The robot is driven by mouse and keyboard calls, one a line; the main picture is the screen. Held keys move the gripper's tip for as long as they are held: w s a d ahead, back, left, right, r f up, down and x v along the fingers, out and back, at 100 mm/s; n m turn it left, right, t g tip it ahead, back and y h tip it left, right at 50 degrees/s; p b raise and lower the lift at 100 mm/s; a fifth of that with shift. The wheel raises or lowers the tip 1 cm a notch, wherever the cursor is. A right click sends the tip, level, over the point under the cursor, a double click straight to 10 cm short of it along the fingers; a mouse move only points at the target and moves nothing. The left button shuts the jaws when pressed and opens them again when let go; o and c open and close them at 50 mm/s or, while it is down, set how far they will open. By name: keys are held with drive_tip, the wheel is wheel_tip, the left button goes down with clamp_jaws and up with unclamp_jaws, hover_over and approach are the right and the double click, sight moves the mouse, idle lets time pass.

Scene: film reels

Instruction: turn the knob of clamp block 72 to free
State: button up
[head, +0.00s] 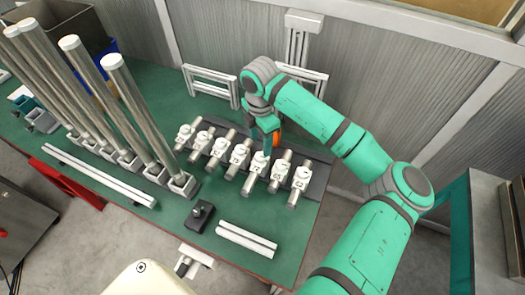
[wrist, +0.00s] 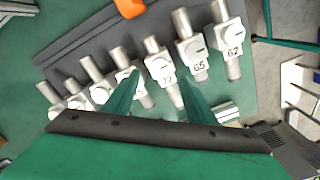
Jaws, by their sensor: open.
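Clamp block 72 (wrist: 158,68) is a white block on a grey cylinder, with a round knob face carrying a dark line. It is one of a row and also shows in the head view (head: 259,163), just under my gripper (head: 266,150). In the wrist view my gripper (wrist: 160,85) is open, with its two green fingers to the left and right of block 72's lower part. Nothing is held. I cannot tell whether the fingers touch the block. The knob's exact setting is too small to read surely.
Block 65 (wrist: 193,50) stands close on the right, with block 62 (wrist: 230,38) beyond. Several similar blocks run left on the dark base strip (head: 318,178). An orange part (wrist: 130,8) lies behind. Tall rods (head: 130,100) stand left; a black fixture (head: 200,215) sits in front.

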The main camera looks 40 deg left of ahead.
sight(261, 156)
wheel_tip(261, 156, down, 5)
drive_tip(key=shift+s+f, duration=0.15)
drive_tip(key=shift+f, duration=0.7)
drive_tip(key=shift+c, duration=0.6)
drive_tip(key=c, duration=0.9)
